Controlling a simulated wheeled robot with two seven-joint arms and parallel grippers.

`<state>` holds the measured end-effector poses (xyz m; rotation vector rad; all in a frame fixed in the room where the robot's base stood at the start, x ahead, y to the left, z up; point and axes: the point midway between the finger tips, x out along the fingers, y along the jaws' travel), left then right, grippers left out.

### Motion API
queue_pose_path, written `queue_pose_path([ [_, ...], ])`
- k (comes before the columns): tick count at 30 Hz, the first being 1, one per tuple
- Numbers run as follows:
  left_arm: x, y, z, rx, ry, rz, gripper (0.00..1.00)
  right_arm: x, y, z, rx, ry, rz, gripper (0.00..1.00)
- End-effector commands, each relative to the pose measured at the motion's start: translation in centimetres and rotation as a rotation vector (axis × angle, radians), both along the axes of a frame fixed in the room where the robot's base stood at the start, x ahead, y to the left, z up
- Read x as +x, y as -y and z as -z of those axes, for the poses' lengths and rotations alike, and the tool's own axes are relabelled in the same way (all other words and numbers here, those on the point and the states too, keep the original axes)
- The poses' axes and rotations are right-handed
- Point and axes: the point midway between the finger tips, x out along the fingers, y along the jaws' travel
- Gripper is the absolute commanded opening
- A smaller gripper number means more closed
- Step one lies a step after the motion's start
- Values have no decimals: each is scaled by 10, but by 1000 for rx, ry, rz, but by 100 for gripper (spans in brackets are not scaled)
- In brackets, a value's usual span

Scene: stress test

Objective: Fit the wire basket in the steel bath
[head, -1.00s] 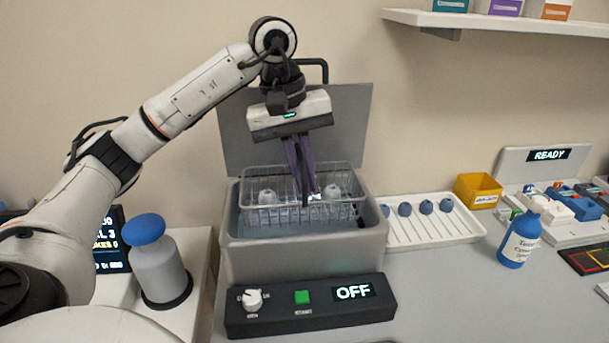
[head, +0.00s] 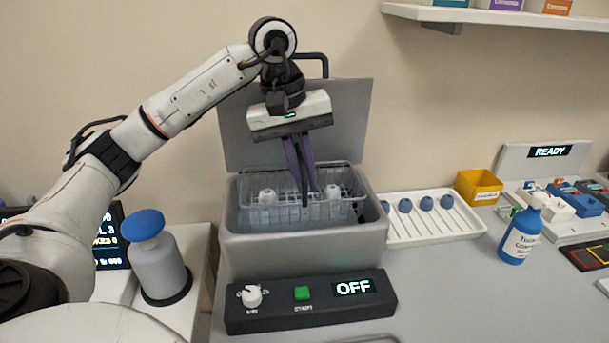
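The wire basket (head: 255,207) is at the opening of the steel bath (head: 305,250), its upper wires standing above the bath's front rim. Pale round-topped pieces show in it. Its underside is hidden, so I cannot tell whether it rests on the bath's floor. My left gripper (head: 307,188) points down over the basket's middle, its purple fingers close together on the basket's dark handle. The bath's lid stands open behind. My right gripper is not in view.
A control box (head: 310,314) reading OFF sits in front of the bath. A white rack (head: 430,230) stands close on its right, with a blue bottle (head: 521,235) beyond. A blue-topped jar (head: 158,268) stands to the left. The grey counter (head: 440,290) is clear at front right.

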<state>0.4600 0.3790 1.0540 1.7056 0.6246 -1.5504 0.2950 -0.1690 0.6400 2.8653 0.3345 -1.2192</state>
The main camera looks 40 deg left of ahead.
Motion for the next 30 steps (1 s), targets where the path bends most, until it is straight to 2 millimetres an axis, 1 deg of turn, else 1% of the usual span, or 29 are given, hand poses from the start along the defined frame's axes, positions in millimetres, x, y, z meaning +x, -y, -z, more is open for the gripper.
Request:
queue_pose_path([
  [30,0,0,12,0,1,0,0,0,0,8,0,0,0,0],
])
